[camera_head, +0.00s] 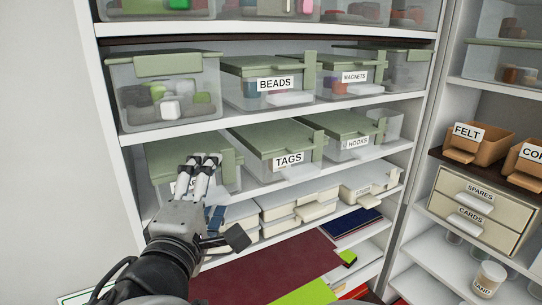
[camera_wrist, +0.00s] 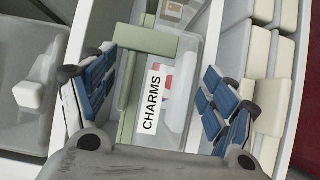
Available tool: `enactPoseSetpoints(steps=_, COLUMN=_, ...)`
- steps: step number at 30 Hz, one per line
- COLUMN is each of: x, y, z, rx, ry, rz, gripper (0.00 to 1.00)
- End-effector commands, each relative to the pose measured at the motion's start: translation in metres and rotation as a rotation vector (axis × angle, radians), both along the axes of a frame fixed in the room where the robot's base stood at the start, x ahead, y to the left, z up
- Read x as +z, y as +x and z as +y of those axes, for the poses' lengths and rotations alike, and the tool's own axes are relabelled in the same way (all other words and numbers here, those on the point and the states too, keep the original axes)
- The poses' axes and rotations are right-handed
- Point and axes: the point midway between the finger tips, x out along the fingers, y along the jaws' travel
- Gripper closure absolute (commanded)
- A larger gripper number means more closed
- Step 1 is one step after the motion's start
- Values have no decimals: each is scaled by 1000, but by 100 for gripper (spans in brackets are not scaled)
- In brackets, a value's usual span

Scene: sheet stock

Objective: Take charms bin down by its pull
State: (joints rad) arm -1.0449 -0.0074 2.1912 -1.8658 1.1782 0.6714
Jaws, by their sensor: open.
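The charms bin is a clear box with a green lid. In the head view its lid (camera_head: 162,157) shows at the left end of the middle shelf, its front partly hidden by my gripper. In the wrist view its white CHARMS label (camera_wrist: 151,99) appears sideways on the clear front. My gripper (camera_head: 216,200) is open and empty in front of the bin. In the wrist view, its blue-padded fingers (camera_wrist: 165,88) stand on either side of the label, apart from the tab.
The tags bin (camera_head: 275,145) stands to the right, with the hooks bin (camera_head: 350,132) beyond. An unlabelled clear bin (camera_head: 165,95) and the beads bin (camera_head: 268,82) stand on the shelf above. The left shelf wall (camera_head: 125,185) is close.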

Motion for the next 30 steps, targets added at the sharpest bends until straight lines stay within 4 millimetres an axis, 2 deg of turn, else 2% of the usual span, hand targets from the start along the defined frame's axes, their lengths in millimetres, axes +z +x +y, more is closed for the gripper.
enactPoseSetpoints(steps=6, x=0, y=0, z=0, rx=1, ry=1, rz=-1, gripper=22)
enactPoseSetpoints(steps=30, x=0, y=0, z=0, rx=0, ry=1, rz=-1, gripper=75)
